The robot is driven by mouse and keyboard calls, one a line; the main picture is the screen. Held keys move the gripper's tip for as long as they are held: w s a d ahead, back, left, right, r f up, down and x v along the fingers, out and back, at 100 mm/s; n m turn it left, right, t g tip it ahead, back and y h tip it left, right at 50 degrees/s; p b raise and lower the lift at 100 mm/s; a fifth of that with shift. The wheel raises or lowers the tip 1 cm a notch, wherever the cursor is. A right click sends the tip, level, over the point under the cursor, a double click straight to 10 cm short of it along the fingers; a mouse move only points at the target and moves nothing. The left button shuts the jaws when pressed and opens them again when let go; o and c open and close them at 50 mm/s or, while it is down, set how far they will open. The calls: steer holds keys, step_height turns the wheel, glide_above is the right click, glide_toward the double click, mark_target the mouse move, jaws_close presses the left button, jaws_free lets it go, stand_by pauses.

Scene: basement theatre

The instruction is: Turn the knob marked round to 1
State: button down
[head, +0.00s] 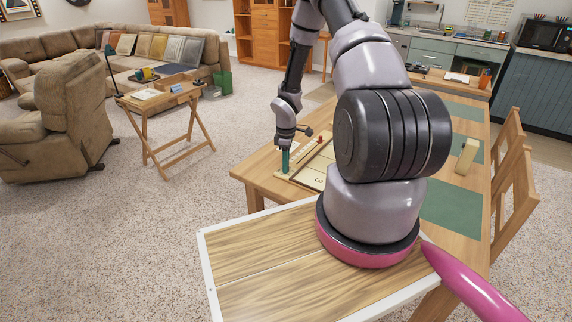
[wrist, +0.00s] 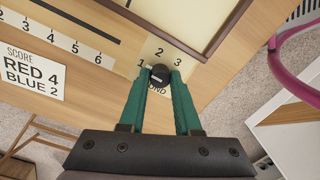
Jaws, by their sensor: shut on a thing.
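In the wrist view the knob (wrist: 159,74) is a small round black knob with a pale mark on its face. I cannot tell for sure which number the mark points to. In the head view my gripper (head: 284,163) reaches down to the near left end of the game board (head: 309,172); the knob is hidden there.
A score card (wrist: 31,71) reading RED 4, BLUE 2 and a slot with a row of numbers lie left of the knob. The board rests on a wooden table (head: 262,180) with green mats. A folding tray table (head: 160,101) stands to the left.

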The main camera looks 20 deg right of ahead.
steer(key=shift+n, duration=0.3)
stand_by(0.4)
steer(key=c, duration=0.6)
jaws_free()
step_height(320, 180, up, 11)
steer(key=shift+w+d, duration=0.1)
